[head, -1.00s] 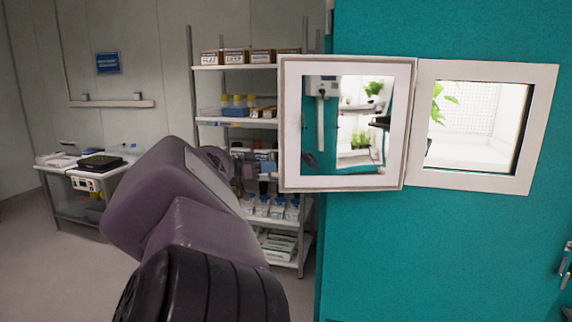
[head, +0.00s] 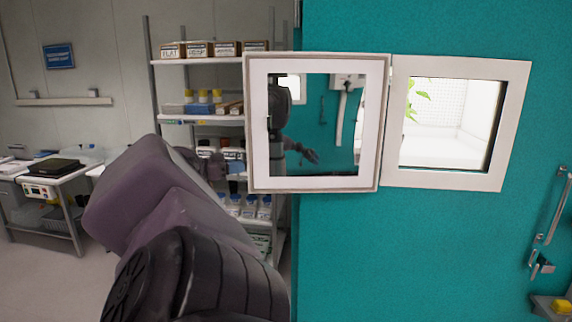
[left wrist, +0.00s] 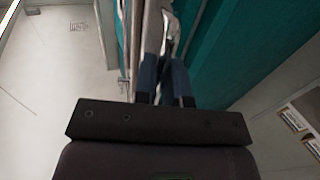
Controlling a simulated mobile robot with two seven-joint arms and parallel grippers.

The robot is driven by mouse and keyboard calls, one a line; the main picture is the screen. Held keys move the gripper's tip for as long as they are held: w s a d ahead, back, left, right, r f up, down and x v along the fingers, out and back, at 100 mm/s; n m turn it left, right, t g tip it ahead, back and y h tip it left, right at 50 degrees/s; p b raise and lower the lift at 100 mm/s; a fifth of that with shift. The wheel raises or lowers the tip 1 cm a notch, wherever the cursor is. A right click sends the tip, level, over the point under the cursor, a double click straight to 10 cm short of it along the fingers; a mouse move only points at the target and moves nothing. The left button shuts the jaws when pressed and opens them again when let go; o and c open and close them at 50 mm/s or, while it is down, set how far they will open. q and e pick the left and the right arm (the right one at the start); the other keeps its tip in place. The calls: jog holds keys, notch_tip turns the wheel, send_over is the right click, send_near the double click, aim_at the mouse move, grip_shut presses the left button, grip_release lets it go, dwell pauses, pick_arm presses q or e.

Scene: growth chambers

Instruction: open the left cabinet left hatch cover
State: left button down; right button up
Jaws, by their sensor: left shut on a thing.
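The hatch cover (head: 316,184) is a white-framed square with a reflecting pane. In the head view it stands swung open to the left of its window opening (head: 449,178), joined along the side between them. The opening shows a bright white chamber with a green plant. My left arm comes in from the lower left, and its gripper end is mostly hidden behind my arm near the cover's left side. In the left wrist view my left gripper's blue fingers (left wrist: 165,82) are closed on a pale, narrow part, seemingly the cover's edge or handle. My right gripper is not in view.
The teal cabinet wall (head: 420,250) fills the right side, with a metal handle (head: 553,215) at far right. A stocked shelf rack (head: 205,62) stands behind the cover. A side table (head: 62,205) with equipment is at far left. The floor between is clear.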

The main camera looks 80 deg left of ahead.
pick_arm(q)
jog(key=shift+a, duration=0.1)
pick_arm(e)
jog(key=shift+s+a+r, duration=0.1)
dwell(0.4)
pick_arm(q)
jog(key=c, duration=1.5)
grip_release()
jog(key=shift+w, duration=0.1)
